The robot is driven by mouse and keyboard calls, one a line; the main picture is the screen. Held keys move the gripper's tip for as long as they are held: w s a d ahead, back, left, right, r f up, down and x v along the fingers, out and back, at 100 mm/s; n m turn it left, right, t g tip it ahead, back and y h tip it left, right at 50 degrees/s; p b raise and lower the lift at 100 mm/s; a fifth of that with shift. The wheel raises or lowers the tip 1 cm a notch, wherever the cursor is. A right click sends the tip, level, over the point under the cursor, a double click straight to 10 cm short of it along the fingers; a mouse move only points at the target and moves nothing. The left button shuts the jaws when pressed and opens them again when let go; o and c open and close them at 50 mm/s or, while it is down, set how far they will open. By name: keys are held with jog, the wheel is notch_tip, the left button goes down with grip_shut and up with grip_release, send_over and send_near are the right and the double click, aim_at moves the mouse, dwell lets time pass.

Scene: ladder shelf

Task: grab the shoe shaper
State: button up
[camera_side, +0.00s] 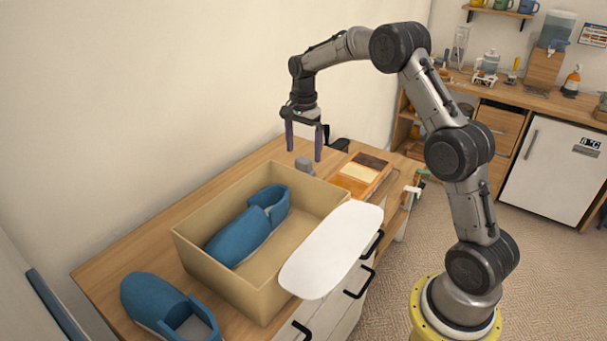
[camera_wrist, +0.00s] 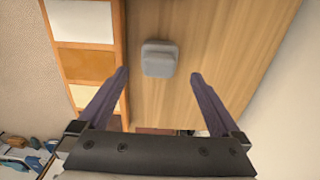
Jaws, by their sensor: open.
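A small grey block with a rounded top, probably the shoe shaper, stands on the wooden top behind the box in the side view (camera_side: 306,166). In the wrist view the grey block (camera_wrist: 160,58) lies just beyond the fingertips, roughly centred between them. My gripper (camera_side: 304,154) is open and empty, pointing down above the block; its two dark fingers also show in the wrist view (camera_wrist: 160,74). One blue shoe (camera_side: 245,232) lies in an open cardboard box (camera_side: 318,197). Another blue shoe (camera_side: 165,305) lies on the wooden top in front of the box.
A wooden tray with coloured compartments (camera_side: 362,172) lies close to the right of the block; it also shows in the wrist view (camera_wrist: 121,60). A white oval panel (camera_side: 335,245) is at the box's right side. The wall (camera_side: 215,100) stands behind. Bare wood (camera_wrist: 215,40) surrounds the block's other side.

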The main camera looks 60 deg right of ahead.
aim_at(303, 169)
notch_tip(303, 169, down, 7)
jog(key=shift+a+f, duration=0.1)
jog(key=shift+f, duration=0.05)
dwell(0.4)
jog(key=c, duration=1.3)
